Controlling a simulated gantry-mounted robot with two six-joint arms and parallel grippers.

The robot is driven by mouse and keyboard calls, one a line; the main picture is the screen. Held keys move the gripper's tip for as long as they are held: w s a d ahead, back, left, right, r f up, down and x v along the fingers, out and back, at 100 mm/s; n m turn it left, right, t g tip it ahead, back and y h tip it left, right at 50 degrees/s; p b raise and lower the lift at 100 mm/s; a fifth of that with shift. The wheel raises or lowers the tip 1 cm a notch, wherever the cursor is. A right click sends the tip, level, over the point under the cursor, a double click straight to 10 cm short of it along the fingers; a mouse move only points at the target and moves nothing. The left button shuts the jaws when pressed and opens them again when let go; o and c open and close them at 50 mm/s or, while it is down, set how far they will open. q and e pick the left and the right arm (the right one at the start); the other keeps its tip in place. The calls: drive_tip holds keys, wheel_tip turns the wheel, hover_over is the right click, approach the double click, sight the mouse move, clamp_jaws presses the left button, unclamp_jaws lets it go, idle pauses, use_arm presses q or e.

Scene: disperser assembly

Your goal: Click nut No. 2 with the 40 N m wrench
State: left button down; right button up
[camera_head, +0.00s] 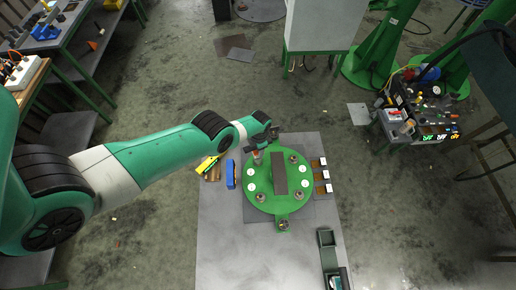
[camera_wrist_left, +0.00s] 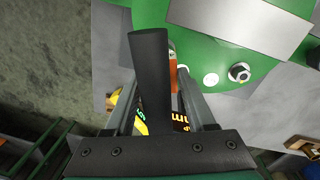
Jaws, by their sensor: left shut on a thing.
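A round green flange (camera_head: 280,207) with a dark rectangular bar across its middle lies on a plate on the table. Several nuts sit around it, such as one at its upper right (camera_head: 293,159) and one at its lower right (camera_head: 300,196). No number shows, so I cannot tell which is No. 2. My left gripper (camera_head: 266,140) is over the flange's upper left edge, shut on a tool with an orange-red part (camera_wrist_left: 173,75), which appears to be the wrench. The tool's lower end meets the upper left nut area, hidden in part. A nut (camera_wrist_left: 239,72) also shows in the left wrist view.
Left of the flange lie a yellow-and-black tool (camera_head: 208,163) and a blue block (camera_head: 231,174). Small brown-and-white blocks (camera_head: 322,175) stand to the right. A dark green tray (camera_head: 327,238) is at the lower right. The table's (camera_head: 225,245) lower left is clear.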

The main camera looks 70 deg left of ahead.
use_arm(q)
drive_tip(key=shift+f, duration=0.1)
drive_tip(key=shift+f+b, duration=1.55)
drive_tip(key=shift+b, duration=0.1)
drive_tip(key=shift+m, duration=1.6)
drive_tip(key=shift+n, duration=0.3)
drive_tip(key=shift+r, duration=0.1)
